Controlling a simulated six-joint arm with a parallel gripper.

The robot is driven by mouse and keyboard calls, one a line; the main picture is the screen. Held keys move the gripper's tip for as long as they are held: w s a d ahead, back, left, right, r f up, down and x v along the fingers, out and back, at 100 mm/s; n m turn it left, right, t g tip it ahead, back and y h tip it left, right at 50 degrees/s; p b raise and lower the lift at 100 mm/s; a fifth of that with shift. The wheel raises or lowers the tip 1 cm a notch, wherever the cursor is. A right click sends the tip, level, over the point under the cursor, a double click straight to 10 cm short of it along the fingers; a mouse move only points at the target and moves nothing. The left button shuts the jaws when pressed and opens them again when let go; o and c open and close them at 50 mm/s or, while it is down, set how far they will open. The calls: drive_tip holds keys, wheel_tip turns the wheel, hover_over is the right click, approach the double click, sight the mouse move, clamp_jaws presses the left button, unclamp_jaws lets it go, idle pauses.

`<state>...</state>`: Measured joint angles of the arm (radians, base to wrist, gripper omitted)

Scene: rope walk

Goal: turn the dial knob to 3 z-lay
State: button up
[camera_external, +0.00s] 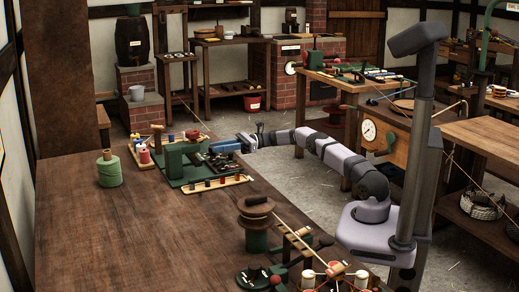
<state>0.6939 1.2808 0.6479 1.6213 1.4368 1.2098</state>
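My arm reaches left from its column to the far end of the brown bench. My gripper (228,145) is beside a green machine (174,160) with a dark panel (212,163) of small parts. The gripper's fingers are too small to tell open from shut, and I cannot tell whether it touches anything. No dial knob with a readable 3 or z-lay mark shows. A white round dial face (368,131) is on a wooden board behind my arm, beside a green part.
A green twine spool (110,170) stands on the bench (130,240), left of the machine. A tray (215,185) with small pegs lies before the machine. A spool stand (257,225) and a dark round base (258,278) are at the front right. The bench's left middle is clear.

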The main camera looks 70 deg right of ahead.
drive_tip(key=shift+r, duration=0.15)
drive_tip(key=shift+r+m+t+h+p, duration=0.2)
drive_tip(key=shift+m+t+h+p, duration=0.3)
drive_tip(key=shift+t+p, duration=0.15)
drive_tip(key=shift+a+m+h, duration=0.15)
drive_tip(key=shift+m+h, duration=0.15)
drive_tip(key=shift+h, duration=0.1)
drive_tip(key=shift+s+a+m+t+h+p, duration=0.1)
drive_tip(key=shift+a+m+t+h+p, duration=0.05)
drive_tip(key=shift+m+t+h+p, duration=0.45)
drive_tip(key=shift+f+h, duration=0.15)
drive_tip(key=shift+h, duration=0.45)
drive_tip(key=o, duration=1)
drive_tip(key=shift+s, duration=0.1)
drive_tip(key=shift+o, duration=0.2)
drive_tip(key=shift+f, duration=0.1)
